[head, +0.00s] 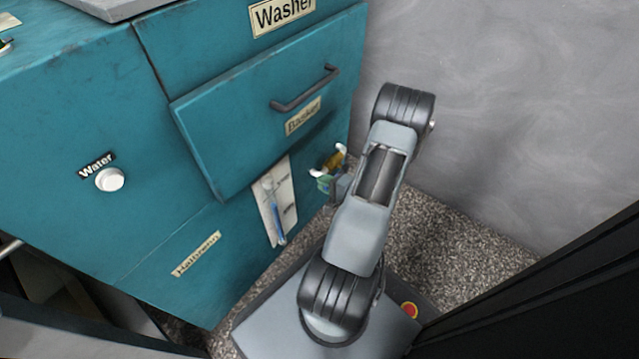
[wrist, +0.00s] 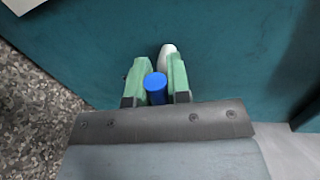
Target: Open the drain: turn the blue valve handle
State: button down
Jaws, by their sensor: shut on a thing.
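The blue valve handle (wrist: 155,84) shows in the wrist view as a short blue cylinder with a round end. My gripper (wrist: 159,68) has its two green fingers on either side of the handle and is shut on it. A pale, rounded part (wrist: 168,52) shows just beyond the handle, between the fingers. In the head view, my gripper (head: 325,181) is at the lower right side of the teal machine, beside a brass-coloured fitting (head: 334,160). The blue handle cannot be made out clearly there.
The teal machine (head: 70,210) fills the left, with a jutting "Basket" drawer (head: 215,140) and its handle (head: 305,89) above my gripper. A white gauge plate (head: 287,190) is left of it. A grey wall (head: 500,110) and speckled floor (head: 440,240) lie right.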

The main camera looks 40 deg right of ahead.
jog(key=shift+d+f, duration=0.1)
jog(key=shift+d, duration=0.05)
jog(key=c, duration=1.3)
grip_release()
jog(key=shift+o, duration=1.1)
jog(key=shift+s+r, duration=0.2)
jog(key=shift+s, duration=0.2)
jog(key=p+v, duration=0.4)
jog(key=v, duration=0.8)
jog(key=shift+s, duration=0.4)
jog(key=shift+r, duration=0.1)
